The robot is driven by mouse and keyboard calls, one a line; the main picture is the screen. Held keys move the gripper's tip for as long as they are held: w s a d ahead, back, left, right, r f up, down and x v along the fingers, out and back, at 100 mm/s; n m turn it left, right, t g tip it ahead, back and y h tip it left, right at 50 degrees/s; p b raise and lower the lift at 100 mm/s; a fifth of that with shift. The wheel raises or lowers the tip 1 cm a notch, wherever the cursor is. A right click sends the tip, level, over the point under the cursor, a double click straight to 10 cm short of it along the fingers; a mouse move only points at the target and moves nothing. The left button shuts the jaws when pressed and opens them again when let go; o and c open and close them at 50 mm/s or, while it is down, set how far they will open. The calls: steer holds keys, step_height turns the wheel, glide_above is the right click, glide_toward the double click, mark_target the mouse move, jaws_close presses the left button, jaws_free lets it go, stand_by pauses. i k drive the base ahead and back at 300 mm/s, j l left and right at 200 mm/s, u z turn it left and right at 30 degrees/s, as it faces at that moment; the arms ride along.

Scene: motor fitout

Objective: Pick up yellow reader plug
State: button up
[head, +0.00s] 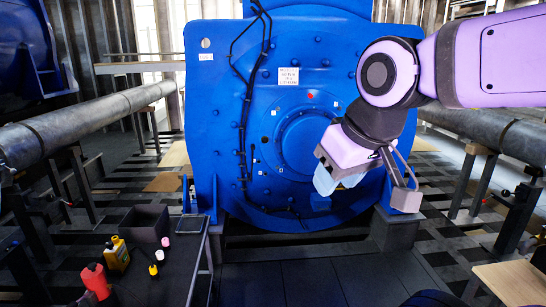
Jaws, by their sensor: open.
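A small yellow piece with a dark top (153,270) stands on the dark side table (165,290) at lower left. A larger yellow object with dark parts (117,252) stands to its left. I cannot tell for certain which is the reader plug; the small piece looks the more plug-like. My gripper (338,186) is open in front of the blue motor, far to the right of the table and above it. It touches neither yellow thing. Its fingertips are partly hidden by its own body.
A red object (96,281), two small pinkish pieces (165,241) and a dark open bin (145,223) share the table. The blue motor (222,130) fills the middle. Pipes (85,118) run along both sides. A wooden-topped stand (512,283) is at lower right.

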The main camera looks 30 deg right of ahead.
mark_target(154, 271)
steer(key=i+l+z, duration=0.15)
steer(key=i+l, duration=0.5)
steer(key=i+l+z, duration=0.15)
steer(key=i+l, duration=0.5)
steer(key=i, duration=0.3)
steer(key=i+j+u, duration=0.15)
steer(key=i+u, duration=0.5)
steer(key=k+u, duration=0.1)
steer(key=u, duration=1.65)
